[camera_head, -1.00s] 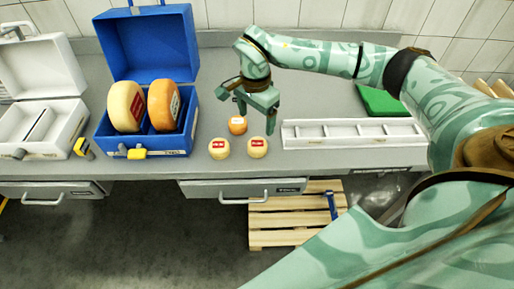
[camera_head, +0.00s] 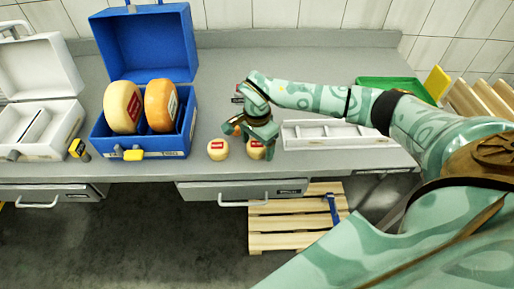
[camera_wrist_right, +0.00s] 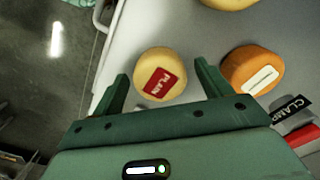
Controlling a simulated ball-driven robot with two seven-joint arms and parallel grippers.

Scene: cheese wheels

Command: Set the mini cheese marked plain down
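The mini cheese marked plain (camera_wrist_right: 160,75) is pale yellow with a red label reading PLAIN. It rests on the grey counter, and in the head view (camera_head: 255,153) my right gripper partly covers it. My right gripper (camera_wrist_right: 165,90) is open, its fingers on either side of this cheese; gaps show beside it in the wrist view. In the head view the right gripper (camera_head: 258,143) is low over the counter, pointing down. An orange mini cheese (camera_wrist_right: 252,70) with a white label sits just outside one finger. My left gripper is not in view.
Another pale mini cheese (camera_head: 218,149) stands to the left. A blue open case (camera_head: 170,148) holds two large cheese wheels. A white compartment tray (camera_head: 335,134) lies to the right, with a green tray (camera_head: 392,84) behind. A CLAMP label (camera_wrist_right: 292,110) lies near the orange cheese.

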